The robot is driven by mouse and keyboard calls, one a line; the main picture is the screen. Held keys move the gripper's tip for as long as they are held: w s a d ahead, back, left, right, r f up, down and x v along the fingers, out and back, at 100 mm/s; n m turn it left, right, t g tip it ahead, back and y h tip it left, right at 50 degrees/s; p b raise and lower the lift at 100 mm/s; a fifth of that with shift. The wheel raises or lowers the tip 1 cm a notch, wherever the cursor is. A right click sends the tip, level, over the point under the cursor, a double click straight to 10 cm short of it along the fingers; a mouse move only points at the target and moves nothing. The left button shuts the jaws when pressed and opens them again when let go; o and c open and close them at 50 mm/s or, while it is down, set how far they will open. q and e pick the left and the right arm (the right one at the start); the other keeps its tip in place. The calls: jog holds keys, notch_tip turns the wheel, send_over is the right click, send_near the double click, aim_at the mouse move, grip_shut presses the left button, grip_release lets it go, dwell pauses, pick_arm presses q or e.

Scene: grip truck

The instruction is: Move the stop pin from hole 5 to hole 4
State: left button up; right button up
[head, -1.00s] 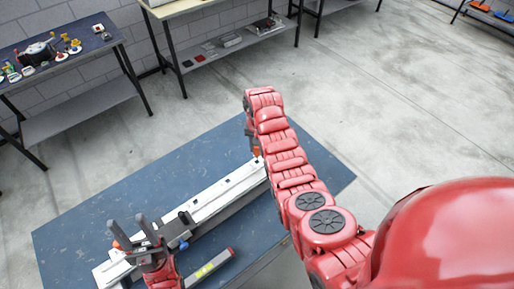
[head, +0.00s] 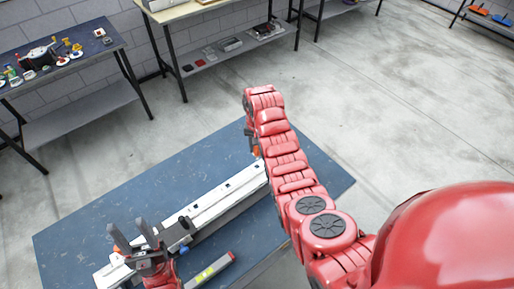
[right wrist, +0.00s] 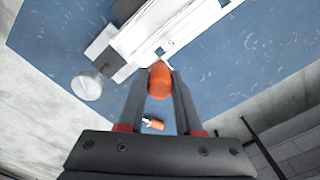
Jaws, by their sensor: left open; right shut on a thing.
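A long white rail (head: 222,192) lies diagonally across the blue table, with several dark marks along its top. A dark carriage (head: 178,233) sits on it near its left end. My right gripper (right wrist: 160,74) is shut on an orange-headed pin, the stop pin (right wrist: 160,82), at the far end of the rail; orange also shows below the gripper in the head view (head: 256,152). The pin's lower end is hidden, so I cannot tell whether it is in a hole. My left gripper (head: 128,228) is open and empty, fingers up, beside the carriage. Hole numbers are not readable.
A small orange-and-white piece (right wrist: 153,124) and a pale metal cylinder (right wrist: 87,87) show in the right wrist view. A bar with a yellow label (head: 208,271) lies on the blue table (head: 110,195) in front of the rail. The table behind the rail is clear.

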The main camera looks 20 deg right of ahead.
jog(key=shift+r+p, duration=0.35)
jog(key=shift+r, duration=1.95)
jog(key=shift+r+p, duration=0.45)
jog(key=shift+r, duration=0.7)
